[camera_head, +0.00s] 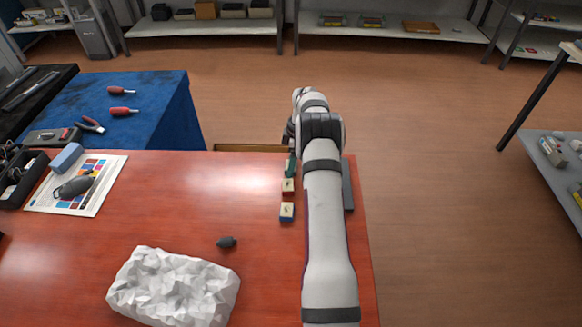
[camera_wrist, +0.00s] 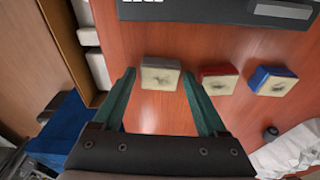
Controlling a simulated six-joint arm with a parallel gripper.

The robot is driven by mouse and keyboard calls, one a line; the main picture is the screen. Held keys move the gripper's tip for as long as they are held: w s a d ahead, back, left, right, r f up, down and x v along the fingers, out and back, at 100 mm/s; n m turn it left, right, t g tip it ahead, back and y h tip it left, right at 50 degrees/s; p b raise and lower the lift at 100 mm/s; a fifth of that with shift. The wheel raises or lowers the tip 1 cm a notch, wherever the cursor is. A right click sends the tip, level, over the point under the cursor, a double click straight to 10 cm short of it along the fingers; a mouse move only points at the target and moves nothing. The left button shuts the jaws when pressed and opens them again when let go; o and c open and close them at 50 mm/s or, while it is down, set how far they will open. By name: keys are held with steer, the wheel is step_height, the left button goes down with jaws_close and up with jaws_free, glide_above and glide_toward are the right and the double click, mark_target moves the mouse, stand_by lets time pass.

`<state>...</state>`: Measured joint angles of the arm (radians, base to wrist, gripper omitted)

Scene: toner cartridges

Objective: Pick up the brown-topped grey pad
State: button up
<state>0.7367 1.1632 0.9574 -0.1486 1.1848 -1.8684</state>
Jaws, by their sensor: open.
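The grey pad (camera_wrist: 161,66) with a pale, brownish top and a dark smudge lies on the red-brown table in the wrist view. It is the leftmost of three similar pads. My gripper (camera_wrist: 158,76) is open, its two green fingers pointing toward this pad, one tip at each side of it in the picture. Nothing is held. I cannot tell how high the tips are above the table. In the head view a green finger (camera_head: 290,166) shows beside my arm, and the grey pad is hidden there.
Beside it are a red-sided pad (camera_wrist: 217,79) and a blue-sided pad (camera_wrist: 272,81). A long dark cartridge-like object (camera_wrist: 215,11) lies across the pads' far side. The table's middle is clear.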

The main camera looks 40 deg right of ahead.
steer(key=c, duration=1.1)
steer(key=shift+r, duration=0.1)
